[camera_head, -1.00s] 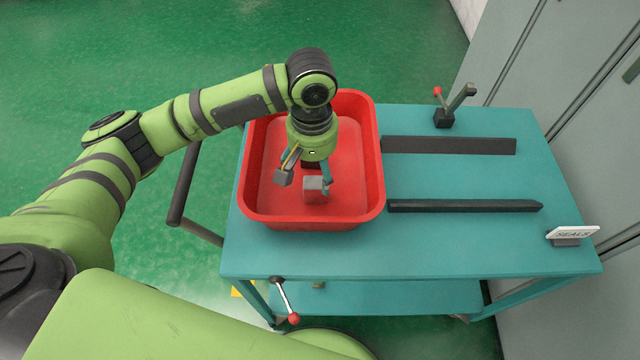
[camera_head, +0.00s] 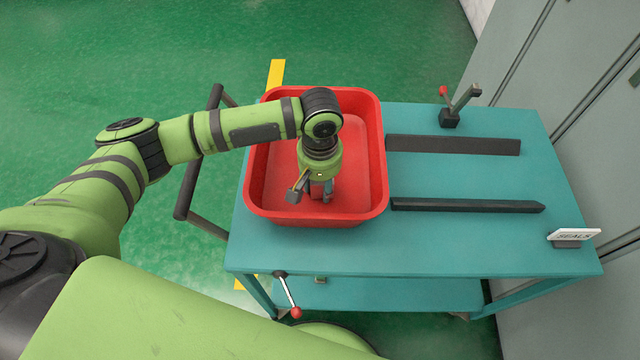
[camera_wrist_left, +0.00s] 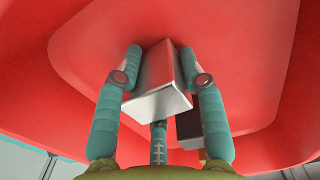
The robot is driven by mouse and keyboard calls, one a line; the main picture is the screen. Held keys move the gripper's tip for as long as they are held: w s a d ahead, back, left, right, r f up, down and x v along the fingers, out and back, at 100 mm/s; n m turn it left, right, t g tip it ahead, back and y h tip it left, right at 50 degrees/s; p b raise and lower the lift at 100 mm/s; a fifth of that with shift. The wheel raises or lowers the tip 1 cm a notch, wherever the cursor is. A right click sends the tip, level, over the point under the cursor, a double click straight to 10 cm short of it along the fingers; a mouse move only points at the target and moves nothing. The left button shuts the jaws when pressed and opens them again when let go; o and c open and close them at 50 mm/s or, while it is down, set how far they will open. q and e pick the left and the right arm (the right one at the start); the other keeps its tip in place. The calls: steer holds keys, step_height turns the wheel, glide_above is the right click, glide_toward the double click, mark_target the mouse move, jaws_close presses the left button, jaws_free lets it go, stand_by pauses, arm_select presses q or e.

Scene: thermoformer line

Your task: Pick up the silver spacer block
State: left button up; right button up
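The silver spacer block (camera_wrist_left: 158,100) stands in the red tray in the left wrist view, between the teal fingers of my left gripper (camera_wrist_left: 161,62). Two fingers flank its sides and a third finger (camera_wrist_left: 158,148) is at its near side. The fingers look close to the block, but I cannot tell whether they touch it. In the head view my left gripper (camera_head: 314,190) is low inside the red tray, pointing down. It mostly hides the block there. My right gripper is not in view.
The red tray (camera_head: 377,165) has raised walls around the gripper. It sits on the left of a teal cart (camera_head: 440,240). Two dark bars (camera_head: 455,145) (camera_head: 465,206), a small lever stand (camera_head: 450,117) and a white sign (camera_head: 573,235) are to the right. Grey cabinets stand farther right.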

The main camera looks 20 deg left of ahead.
arm_select(q)
steer(key=shift+c, duration=0.5)
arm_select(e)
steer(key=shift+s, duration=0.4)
arm_select(q)
steer(key=shift+w+r, duration=0.1)
steer(key=shift+r, duration=0.5)
step_height(320, 180, up, 3)
steer(key=shift+f+b, duration=0.1)
steer(key=shift+b, duration=0.3)
steer(key=s+d+r+b, duration=0.1)
steer(key=s+d+r, duration=0.1)
steer(key=d+r, duration=0.5)
steer(key=d, duration=0.4)
steer(key=shift+s+d, duration=0.2)
steer(key=shift+s, duration=0.2)
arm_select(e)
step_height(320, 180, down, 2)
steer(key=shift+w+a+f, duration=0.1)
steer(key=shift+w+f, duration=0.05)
arm_select(q)
steer(key=o, duration=1.6)
